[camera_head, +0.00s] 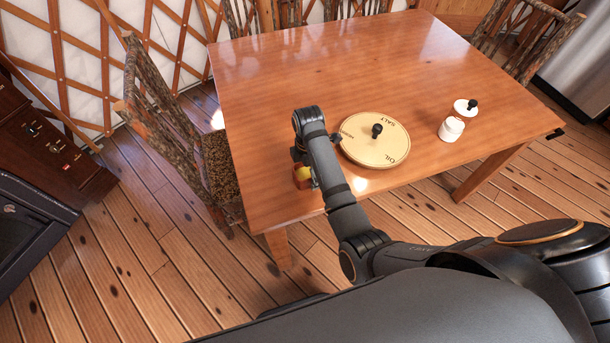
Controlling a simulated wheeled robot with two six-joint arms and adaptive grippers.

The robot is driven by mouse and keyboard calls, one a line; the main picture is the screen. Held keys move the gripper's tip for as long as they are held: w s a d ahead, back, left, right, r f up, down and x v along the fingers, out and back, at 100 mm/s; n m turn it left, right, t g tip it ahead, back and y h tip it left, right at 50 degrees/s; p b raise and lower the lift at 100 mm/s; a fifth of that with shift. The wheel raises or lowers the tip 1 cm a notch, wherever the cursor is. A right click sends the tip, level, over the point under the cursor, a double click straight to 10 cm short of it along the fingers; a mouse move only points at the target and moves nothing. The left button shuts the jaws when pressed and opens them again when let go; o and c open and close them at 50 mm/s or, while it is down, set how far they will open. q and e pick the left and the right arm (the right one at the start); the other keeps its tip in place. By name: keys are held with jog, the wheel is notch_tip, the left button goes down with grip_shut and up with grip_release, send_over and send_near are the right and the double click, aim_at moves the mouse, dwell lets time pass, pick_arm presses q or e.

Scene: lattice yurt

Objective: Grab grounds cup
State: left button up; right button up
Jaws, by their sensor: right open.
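My right gripper (300,160) is open over the front left part of the wooden table, partly hidden behind my own wrist. A small yellow and red object (303,175) shows right beside it, near the table's edge. My arm covers part of this object, and I cannot tell whether it is the grounds cup or whether the gripper touches it. A small white cup-like jar (451,128) stands upright on the right part of the table, well apart from the gripper. My left gripper is not in view.
The wooden table (290,80) has free room at its back and middle. A round tan board (365,148), lettered SALT and OIL, with a black knob, lies right of my gripper. A white disc with a black knob (462,106) is behind the jar. A twig chair (160,115) stands left.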

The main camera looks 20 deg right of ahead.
jog(key=c, duration=1.3)
jog(key=shift+r, duration=0.1)
